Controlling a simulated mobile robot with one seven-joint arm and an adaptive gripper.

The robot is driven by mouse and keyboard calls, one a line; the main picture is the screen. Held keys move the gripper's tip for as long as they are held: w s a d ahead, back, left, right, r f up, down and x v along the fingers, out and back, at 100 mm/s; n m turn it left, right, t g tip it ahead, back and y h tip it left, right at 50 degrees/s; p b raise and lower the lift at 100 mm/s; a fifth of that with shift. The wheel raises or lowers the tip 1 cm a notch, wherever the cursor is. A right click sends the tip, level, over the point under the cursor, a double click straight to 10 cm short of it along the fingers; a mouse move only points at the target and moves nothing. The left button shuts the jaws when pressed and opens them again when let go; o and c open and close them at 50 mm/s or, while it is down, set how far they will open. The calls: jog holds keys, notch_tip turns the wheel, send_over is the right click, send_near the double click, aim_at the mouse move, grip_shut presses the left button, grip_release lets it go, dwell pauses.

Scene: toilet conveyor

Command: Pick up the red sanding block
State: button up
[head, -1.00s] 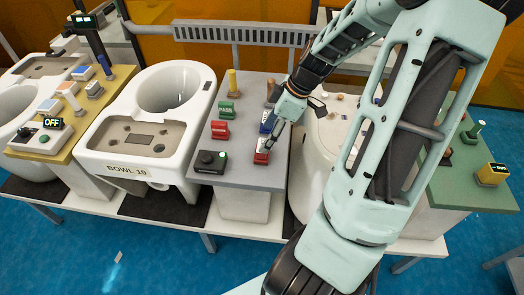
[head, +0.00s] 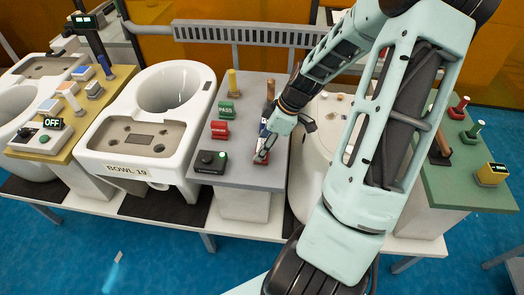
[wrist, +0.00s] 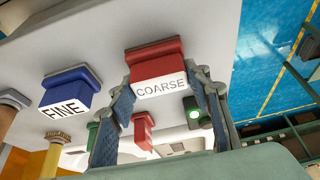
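The red sanding block (wrist: 158,62), with a white face lettered COARSE, sits on the grey tabletop. It also shows in the head view (head: 262,160), partly covered by my gripper (head: 265,151). In the wrist view my gripper (wrist: 164,84) is open, with one finger on each side of the block's lettered end. I cannot tell whether either finger touches it. The blue block lettered FINE (wrist: 68,92) stands beside it; in the head view it is mostly hidden behind my gripper.
On the same grey top (head: 240,177) stand a red stamp (head: 219,130), a green PASS stamp (head: 228,109), a yellow-handled tool (head: 232,82) and a black button box with a green light (head: 210,161). The white toilet bowl (head: 170,90) is to the left.

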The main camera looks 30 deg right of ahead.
jog(key=c, duration=0.5)
jog(key=shift+r, duration=0.5)
notch_tip(320, 180, up, 2)
jog(key=shift+d+r, duration=0.1)
jog(key=shift+r, duration=0.1)
jog(key=s+a+r+p, duration=0.2)
jog(key=s+a+r, duration=0.6)
jog(key=s, duration=0.3)
jog(key=shift+s+r, duration=0.35)
jog(key=shift+r, duration=0.5)
